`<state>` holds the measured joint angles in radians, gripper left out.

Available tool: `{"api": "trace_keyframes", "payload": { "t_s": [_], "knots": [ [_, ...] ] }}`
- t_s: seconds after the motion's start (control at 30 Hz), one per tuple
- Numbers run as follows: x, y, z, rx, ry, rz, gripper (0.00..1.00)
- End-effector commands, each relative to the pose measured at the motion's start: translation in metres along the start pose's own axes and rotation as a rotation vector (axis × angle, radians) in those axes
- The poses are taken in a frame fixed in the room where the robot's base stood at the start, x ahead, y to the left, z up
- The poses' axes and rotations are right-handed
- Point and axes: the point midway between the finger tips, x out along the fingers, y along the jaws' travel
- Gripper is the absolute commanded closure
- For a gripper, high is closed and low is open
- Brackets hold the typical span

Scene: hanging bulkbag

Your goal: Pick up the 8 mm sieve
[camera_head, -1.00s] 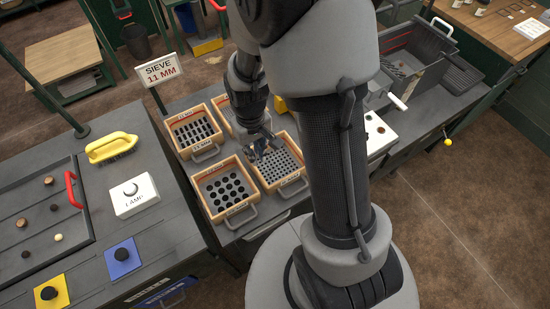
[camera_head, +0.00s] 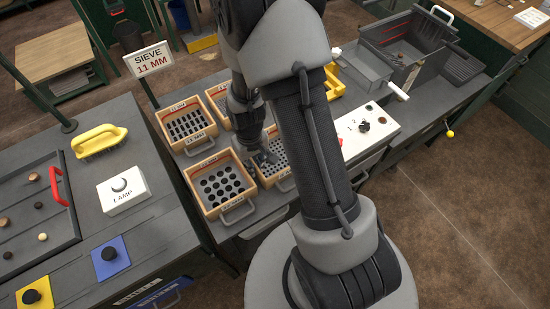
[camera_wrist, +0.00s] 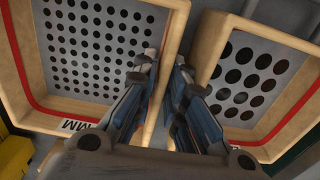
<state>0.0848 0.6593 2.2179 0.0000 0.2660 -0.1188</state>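Several wooden-framed sieves with perforated plates stand together on the bench. A sieve with small round holes (camera_head: 281,152) is at front right; it fills the left of the wrist view (camera_wrist: 90,45). A sieve with large round holes (camera_head: 222,186) stands left of it, and at the right of the wrist view (camera_wrist: 250,70). A slotted sieve (camera_head: 187,124) is behind. The size numbers are too small or cut off to read surely, so I cannot tell which is 8 mm. My gripper (camera_wrist: 168,62) is open, fingers down at the neighbouring walls of the two round-hole sieves.
A sign (camera_head: 149,60) reads "SIEVE 11 MM". A white control box (camera_head: 365,130), a yellow frame (camera_head: 334,83) and a grey bin (camera_head: 408,45) are right of the sieves.

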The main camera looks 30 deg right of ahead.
Motion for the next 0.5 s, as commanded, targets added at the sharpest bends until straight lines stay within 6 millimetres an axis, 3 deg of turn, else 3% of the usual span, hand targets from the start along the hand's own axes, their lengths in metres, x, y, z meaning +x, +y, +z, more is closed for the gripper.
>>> {"api": "trace_keyframes", "payload": {
  "t_s": [0.17,0.33,0.5],
  "knots": [
    [-0.0013,0.0000,-0.0006,0.000,0.002,0.000,0.88],
    [-0.0014,0.0000,-0.0006,0.000,0.002,0.000,1.00],
    [-0.0014,0.0000,-0.0006,0.000,0.002,0.000,1.00]
  ]
}}
